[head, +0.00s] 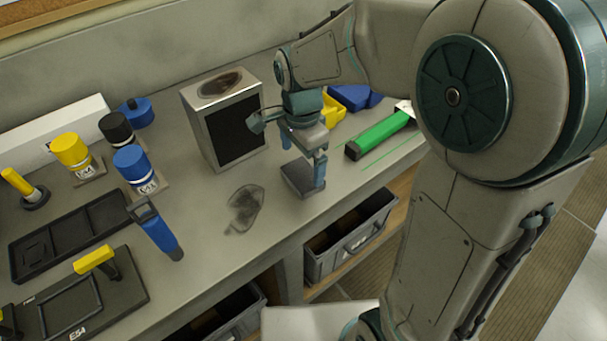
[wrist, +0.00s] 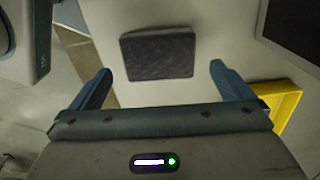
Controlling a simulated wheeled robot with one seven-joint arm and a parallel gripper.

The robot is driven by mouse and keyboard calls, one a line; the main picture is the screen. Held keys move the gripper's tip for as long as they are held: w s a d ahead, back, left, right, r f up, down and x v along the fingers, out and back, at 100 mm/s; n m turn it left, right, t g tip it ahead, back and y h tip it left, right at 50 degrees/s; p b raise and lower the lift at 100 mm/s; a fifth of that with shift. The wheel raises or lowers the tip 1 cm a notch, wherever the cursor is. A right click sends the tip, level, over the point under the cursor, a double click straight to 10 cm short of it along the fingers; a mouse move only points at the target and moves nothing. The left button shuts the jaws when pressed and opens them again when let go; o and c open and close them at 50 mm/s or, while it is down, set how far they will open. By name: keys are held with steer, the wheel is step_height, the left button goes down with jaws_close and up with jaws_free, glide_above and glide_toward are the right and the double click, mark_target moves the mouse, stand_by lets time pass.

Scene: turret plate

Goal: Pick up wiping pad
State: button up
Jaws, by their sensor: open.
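The wiping pad (head: 297,179) is a dark grey, roughly square block lying flat on the bench near its front edge. In the wrist view the pad (wrist: 157,55) shows whole, ahead of the fingertips and roughly midway between them. My gripper (head: 304,164) points down above the pad, its blue fingers spread apart with nothing between them. In the head view one finger covers part of the pad's right side. In the wrist view my gripper (wrist: 161,70) has one finger to each side of the pad, and I see no contact.
A metal box with a dark front panel (head: 234,131) stands behind and left of the pad. A green bar (head: 382,134) and yellow bin (head: 333,108) lie to the right. A dark smudge (head: 244,208) marks the bench.

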mark_target(303, 173)
steer(key=shift+d+f, duration=0.1)
steer(key=shift+f, duration=1.9)
steer(key=c, duration=0.8)
steer(key=shift+r, duration=0.1)
steer(key=shift+r, duration=0.5)
step_height(303, 173, up, 3)
steer(key=shift+r, duration=0.15)
steer(key=s+d+r, duration=0.2)
steer(key=d+r, duration=0.1)
steer(key=d, duration=0.2)
steer(key=s+d+r+b, duration=0.1)
steer(key=s+d+r, duration=0.2)
steer(key=d, duration=0.2)
steer(key=shift+d+r, duration=0.3)
steer(key=shift+o, duration=0.4)
